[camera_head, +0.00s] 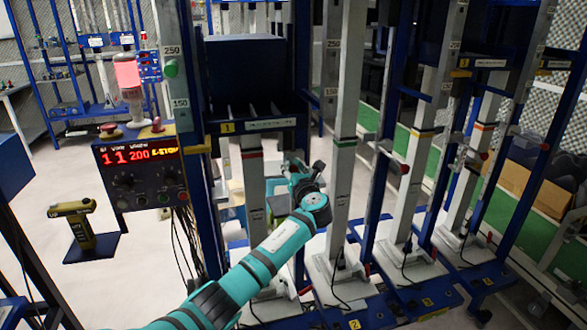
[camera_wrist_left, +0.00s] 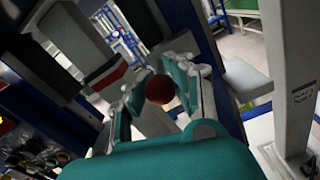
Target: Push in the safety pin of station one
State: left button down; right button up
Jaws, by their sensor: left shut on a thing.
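The safety pin's round dark red knob (camera_wrist_left: 160,89) shows between the teal fingers of my left gripper (camera_wrist_left: 159,95) in the left wrist view. The fingers are closed in on both sides of it. In the head view my left gripper (camera_head: 298,176) is at the frame of station one, beside a white column and below the yellow "1" label (camera_head: 227,127). The knob is hidden there behind the gripper and arm. How far the pin is in cannot be told. My right gripper is not in view.
Similar stations stand to the right, with red knobs such as this one (camera_head: 404,169). A control box (camera_head: 145,170) with a red display reading "E-STOP" stands at left, beside a lit red beacon (camera_head: 127,73). A white column (camera_wrist_left: 295,75) is close right of the gripper in the wrist view.

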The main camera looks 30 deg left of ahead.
pick_arm(q)
jog(key=c, duration=1.1)
grip_release()
jog(key=shift+o, duration=0.2)
jog(key=v, duration=1.2)
